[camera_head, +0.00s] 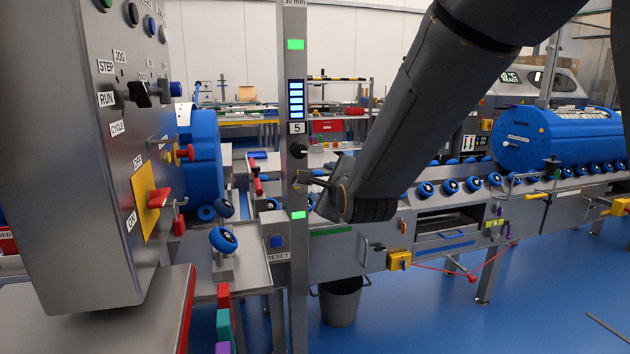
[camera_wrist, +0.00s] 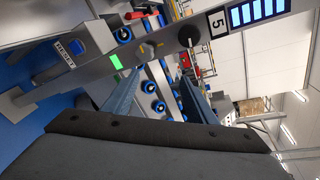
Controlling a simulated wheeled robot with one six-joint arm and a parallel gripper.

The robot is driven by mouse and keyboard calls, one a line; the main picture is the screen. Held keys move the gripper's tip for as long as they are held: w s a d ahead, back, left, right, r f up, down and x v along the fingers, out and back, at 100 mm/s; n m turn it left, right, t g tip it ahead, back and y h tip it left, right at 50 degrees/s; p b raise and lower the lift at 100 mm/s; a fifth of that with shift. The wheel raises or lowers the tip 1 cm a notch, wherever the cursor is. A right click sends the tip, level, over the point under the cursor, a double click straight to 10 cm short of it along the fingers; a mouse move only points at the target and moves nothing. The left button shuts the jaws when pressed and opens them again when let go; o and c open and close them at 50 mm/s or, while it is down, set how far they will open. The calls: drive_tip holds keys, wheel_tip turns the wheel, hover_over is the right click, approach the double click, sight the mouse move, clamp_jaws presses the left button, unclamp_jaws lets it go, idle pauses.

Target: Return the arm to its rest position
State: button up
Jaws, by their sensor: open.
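My arm (camera_head: 425,110) reaches down from the upper right in the head view. My gripper (camera_head: 312,180) is at its lower end, small and partly hidden by the wrist, close to the grey post (camera_head: 297,250). In the wrist view my gripper (camera_wrist: 158,98) shows its two fingers spread apart, with nothing held between them. The post also crosses the wrist view (camera_wrist: 80,76), with a black knob, a green light and a "5" label. From these views I cannot tell whether the fingers touch the post.
A grey control cabinet (camera_head: 85,170) with a red-handled switch (camera_head: 158,200) stands at the left. Behind the post runs a conveyor (camera_head: 440,205) carrying several blue-rimmed wheels. A blue drum (camera_head: 555,140) is at the right, a bucket (camera_head: 340,302) below. The blue floor (camera_head: 540,300) at lower right is mostly clear.

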drive_tip(key=s+d+f+n+g+h+p, duration=0.2)
drive_tip(key=s+d+f+n+g, duration=0.3)
drive_tip(key=s, duration=0.3)
drive_tip(key=s+d+f+n+g+h+p, duration=0.1)
drive_tip(key=s+d+f+n+g+p, duration=0.15)
drive_tip(key=s+d+f+n, duration=0.45)
drive_tip(key=s+d+n+g+p, duration=0.1)
drive_tip(key=s+d+n+g, duration=0.2)
drive_tip(key=s, duration=0.6)
drive_tip(key=s+d+n+g+p, duration=0.1)
drive_tip(key=s+n+g, duration=0.3)
drive_tip(key=s, duration=0.6)
drive_tip(key=shift+s+d+f+n+h, duration=0.15)
drive_tip(key=shift+d+f+n+h, duration=0.3)
drive_tip(key=shift+d+n, duration=0.55)
drive_tip(key=shift+a+g, duration=0.1)
drive_tip(key=shift+g, duration=0.15)
drive_tip(key=shift+c, duration=0.3)
